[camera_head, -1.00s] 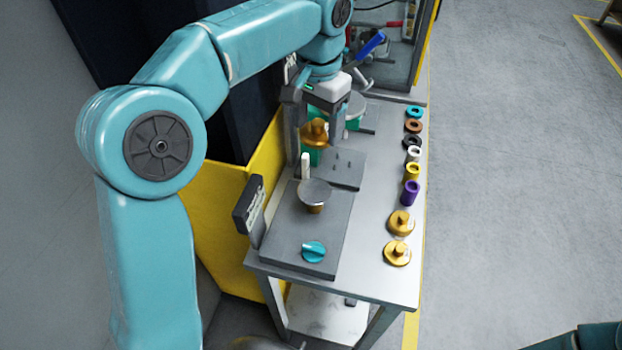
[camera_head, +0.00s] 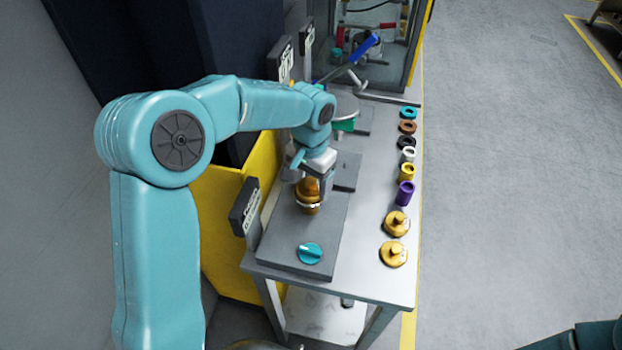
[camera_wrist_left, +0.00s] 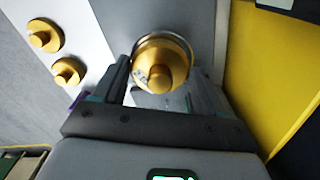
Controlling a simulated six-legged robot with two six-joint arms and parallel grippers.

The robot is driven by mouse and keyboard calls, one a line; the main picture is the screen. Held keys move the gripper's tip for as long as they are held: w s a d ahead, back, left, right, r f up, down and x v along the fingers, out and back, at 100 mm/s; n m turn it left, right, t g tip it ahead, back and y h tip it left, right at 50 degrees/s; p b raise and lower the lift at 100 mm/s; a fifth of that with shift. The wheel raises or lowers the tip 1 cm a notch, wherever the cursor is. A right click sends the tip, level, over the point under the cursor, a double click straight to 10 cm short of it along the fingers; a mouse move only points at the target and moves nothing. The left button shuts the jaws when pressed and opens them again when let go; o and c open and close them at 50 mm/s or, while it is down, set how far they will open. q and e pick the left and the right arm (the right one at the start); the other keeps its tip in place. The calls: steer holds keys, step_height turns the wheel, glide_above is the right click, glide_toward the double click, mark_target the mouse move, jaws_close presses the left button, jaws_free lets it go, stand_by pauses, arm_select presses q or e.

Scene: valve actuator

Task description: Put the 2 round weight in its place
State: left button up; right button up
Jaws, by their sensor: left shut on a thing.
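A brass round weight (camera_head: 307,190) with a knob is between the fingers of my left gripper (camera_head: 314,184), which is shut on it. It is right at the small silver pan (camera_head: 312,207) of the grey scale. I cannot tell whether it rests on the pan or hangs just above it. In the left wrist view, the weight (camera_wrist_left: 158,62) lies inside the pan's shiny rim (camera_wrist_left: 140,42), with a finger on each side. Two more brass weights (camera_head: 397,222) (camera_head: 393,253) stand at the table's right edge. My right gripper is out of view.
The scale has a teal knob (camera_head: 310,253) in front and a dark display (camera_head: 245,206) at its left. Several coloured rings, such as a purple one (camera_head: 405,193), line the table's right side. A yellow bin (camera_head: 225,225) stands left. Behind is another round plate (camera_head: 344,104).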

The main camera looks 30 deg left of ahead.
mark_target(311, 180)
arm_select(q)
steer(key=shift+s+a+r, duration=0.1)
steer(key=o, duration=1.2)
steer(key=shift+f, duration=0.3)
steer(key=shift+r, duration=0.1)
steer(key=shift+r, duration=0.3)
step_height(311, 180, up, 12)
steer(key=shift+f, duration=0.1)
steer(key=shift+f, duration=0.1)
